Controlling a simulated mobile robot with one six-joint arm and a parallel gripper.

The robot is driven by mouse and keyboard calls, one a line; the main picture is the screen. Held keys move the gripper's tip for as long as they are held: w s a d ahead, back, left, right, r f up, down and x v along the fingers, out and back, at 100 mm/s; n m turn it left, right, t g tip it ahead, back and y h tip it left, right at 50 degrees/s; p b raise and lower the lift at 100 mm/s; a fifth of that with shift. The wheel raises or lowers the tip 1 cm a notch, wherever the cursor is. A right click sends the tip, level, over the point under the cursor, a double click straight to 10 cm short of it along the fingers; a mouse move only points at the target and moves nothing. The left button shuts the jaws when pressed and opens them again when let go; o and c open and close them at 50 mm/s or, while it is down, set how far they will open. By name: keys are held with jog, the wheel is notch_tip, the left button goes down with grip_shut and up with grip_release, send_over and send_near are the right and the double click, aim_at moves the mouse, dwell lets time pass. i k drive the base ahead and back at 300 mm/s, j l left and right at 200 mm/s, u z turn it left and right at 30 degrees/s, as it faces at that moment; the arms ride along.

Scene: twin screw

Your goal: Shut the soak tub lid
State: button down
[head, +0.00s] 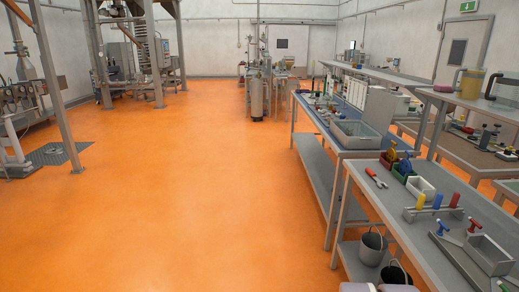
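A grey rectangular tub (357,134) sits on the blue-topped bench at the right and looks open from above. Pale upright panels (374,106) stand just behind it; I cannot tell whether one of them is a raised lid. A smaller open metal box (488,254) is on the nearer grey bench at the lower right; I cannot tell which container is the soak tub. My gripper is not in view.
The orange floor (190,200) is clear through the middle. The blue-topped bench (308,112) and the nearer grey bench (385,205) line the right side. Dark buckets (372,247) stand low under the near bench. Metal frames and machinery (158,60) stand at left.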

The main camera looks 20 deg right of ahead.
aim_at(381, 108)
jog(key=i+l+z, duration=0.25)
jog(key=i, duration=0.55)
jog(key=i+j+z, duration=0.1)
jog(key=i+z, duration=0.2)
jog(key=i, duration=0.45)
jog(key=i+j+z, duration=0.25)
jog(key=i, duration=0.5)
jog(key=i+l+u, duration=0.3)
jog(key=i+l, duration=0.75)
jog(key=l+u, duration=0.1)
jog(key=u, duration=9.05)
